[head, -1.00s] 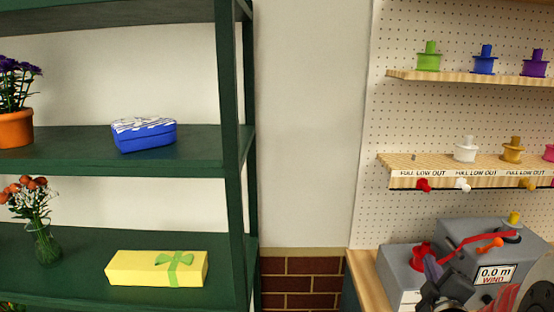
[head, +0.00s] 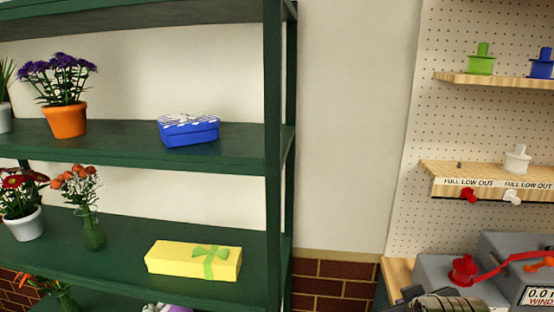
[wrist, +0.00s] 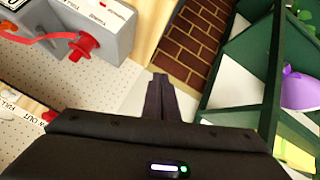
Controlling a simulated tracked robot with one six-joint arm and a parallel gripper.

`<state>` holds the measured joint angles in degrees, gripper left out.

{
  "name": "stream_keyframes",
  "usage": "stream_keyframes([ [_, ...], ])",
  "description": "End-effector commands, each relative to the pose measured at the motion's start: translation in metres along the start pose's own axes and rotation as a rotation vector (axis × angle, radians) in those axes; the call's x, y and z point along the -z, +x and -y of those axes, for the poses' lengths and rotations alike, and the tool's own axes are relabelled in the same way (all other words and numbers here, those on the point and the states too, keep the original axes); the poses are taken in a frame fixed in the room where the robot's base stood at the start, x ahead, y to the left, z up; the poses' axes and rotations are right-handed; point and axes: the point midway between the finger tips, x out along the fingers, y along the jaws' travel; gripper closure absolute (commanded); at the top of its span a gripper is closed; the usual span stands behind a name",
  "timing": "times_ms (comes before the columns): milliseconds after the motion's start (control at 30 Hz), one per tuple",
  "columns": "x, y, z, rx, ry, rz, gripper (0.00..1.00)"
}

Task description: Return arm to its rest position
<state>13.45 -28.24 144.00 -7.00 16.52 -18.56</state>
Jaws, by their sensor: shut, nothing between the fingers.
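My gripper (wrist: 160,95) shows in the wrist view with its two dark fingers together and nothing between them. It points toward a gap of wall and brick between the grey winding machine and the green shelf, touching neither as far as I can see. In the head view only a piece of my arm shows at the bottom edge, right of centre; the fingers cannot be made out there.
A green shelf (head: 180,262) holds potted flowers, a blue box (head: 188,130) and a yellow box (head: 193,261). The grey machine (head: 450,272) with a red spool (head: 464,269) stands low right. Spools sit on pegboard ledges (head: 490,172). Bare wall (head: 345,130) lies between.

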Motion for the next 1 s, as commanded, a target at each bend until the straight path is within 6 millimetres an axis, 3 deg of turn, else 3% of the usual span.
stream_keyframes([
  [300, -0.028, -0.067, 0.069, 0.168, 0.166, 0.167, 1.00],
  [500, -0.048, -0.102, 0.098, 0.237, 0.230, 0.266, 1.00],
  [1000, -0.054, -0.109, 0.103, 0.250, 0.244, 0.292, 1.00],
])
